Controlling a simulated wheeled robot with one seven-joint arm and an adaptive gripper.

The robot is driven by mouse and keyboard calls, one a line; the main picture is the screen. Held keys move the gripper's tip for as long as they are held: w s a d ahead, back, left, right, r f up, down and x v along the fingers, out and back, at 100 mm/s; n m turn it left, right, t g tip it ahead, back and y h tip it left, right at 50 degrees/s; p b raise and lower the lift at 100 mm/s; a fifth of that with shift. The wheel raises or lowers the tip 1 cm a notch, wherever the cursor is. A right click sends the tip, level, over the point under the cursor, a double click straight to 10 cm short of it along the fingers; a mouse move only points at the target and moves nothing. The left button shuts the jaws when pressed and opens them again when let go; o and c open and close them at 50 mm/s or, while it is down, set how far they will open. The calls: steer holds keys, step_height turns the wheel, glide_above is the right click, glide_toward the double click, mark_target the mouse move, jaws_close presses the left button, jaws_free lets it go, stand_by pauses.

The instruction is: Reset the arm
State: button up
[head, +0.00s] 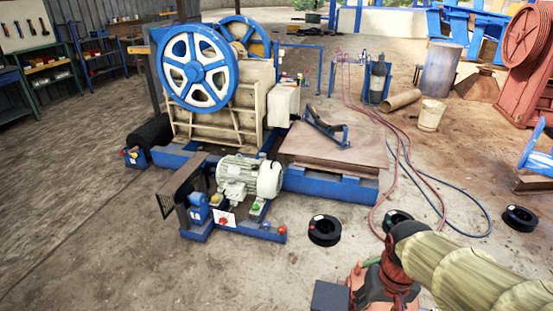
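My arm (470,270) enters the head view at the lower right. Its khaki link runs up and left to a dark rounded joint near the bottom centre-right. A reddish-brown part sits below that joint and is cut off by the bottom edge. I cannot make out my gripper or its fingers, so whether it is open, shut or holding anything does not show. The arm is in front of the floor, to the right of the jaw crusher (250,95) and its motor (252,177).
A wooden platform (350,160) on a blue frame stands beside the crusher. Black spools (324,230) (519,218) lie on the floor. Red and blue hoses (430,185) trail across the right side. A white bucket (430,115) stands farther back. The floor at lower left is clear.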

steer(key=s+a+r+t+p, duration=0.1)
steer(key=s+r+t, duration=0.1)
steer(key=r, duration=0.5)
steer(key=s+a+r+n+t+p, duration=0.1)
steer(key=s+a+r+t, duration=0.1)
steer(key=r, duration=0.5)
steer(key=shift+s+t, duration=0.25)
steer(key=shift+t, duration=0.15)
